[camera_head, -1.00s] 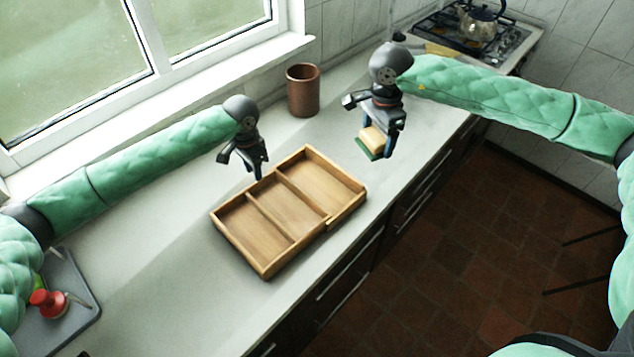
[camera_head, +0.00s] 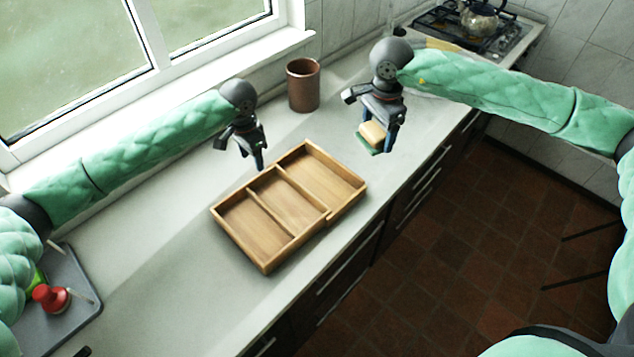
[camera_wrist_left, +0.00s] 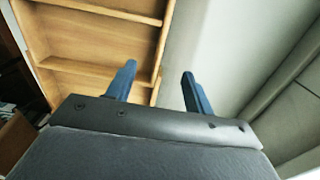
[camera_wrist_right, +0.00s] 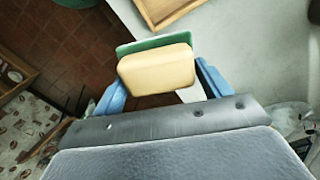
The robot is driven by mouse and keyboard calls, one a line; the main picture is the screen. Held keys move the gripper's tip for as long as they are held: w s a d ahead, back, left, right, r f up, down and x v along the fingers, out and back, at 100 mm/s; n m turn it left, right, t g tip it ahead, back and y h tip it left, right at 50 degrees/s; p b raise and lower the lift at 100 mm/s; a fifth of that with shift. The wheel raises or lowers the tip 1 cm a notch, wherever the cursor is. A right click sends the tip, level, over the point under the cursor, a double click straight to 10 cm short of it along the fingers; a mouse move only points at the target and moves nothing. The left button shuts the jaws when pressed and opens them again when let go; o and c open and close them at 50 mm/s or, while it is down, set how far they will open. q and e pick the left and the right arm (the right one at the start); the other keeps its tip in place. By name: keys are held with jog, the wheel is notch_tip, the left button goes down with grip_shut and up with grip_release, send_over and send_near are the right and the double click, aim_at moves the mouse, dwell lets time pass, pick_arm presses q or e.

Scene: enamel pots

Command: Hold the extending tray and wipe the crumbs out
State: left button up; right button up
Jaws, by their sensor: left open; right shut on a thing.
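The wooden extending tray (camera_head: 238,248) lies on the counter, with three compartments showing and a step in its front side where the sections meet. It also shows in the left wrist view (camera_wrist_left: 159,50). I cannot make out crumbs in it. My left gripper (camera_head: 243,156) is open and empty above the counter, just off the tray's back edge on the window side. My right gripper (camera_head: 376,131) is shut on a sponge (camera_head: 373,134) with a tan body and green pad. It holds the sponge in the air, beyond the tray's far right corner. The sponge fills the jaws in the right wrist view (camera_wrist_right: 157,70).
A brown cup (camera_head: 303,87) stands behind the tray near the window wall. A grey board (camera_head: 67,295) with a red-topped object (camera_head: 49,298) lies at the left. A stove with a kettle (camera_head: 479,20) is at the far end. Counter around the tray is clear.

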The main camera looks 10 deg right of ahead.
notch_tip(320, 180, up, 7)
jog(key=p, duration=0.6)
jog(key=shift+f+p, duration=0.1)
jog(key=shift+p, duration=0.25)
pick_arm(q)
notch_tip(320, 180, up, 15)
pick_arm(e)
jog(key=shift+f, duration=0.1)
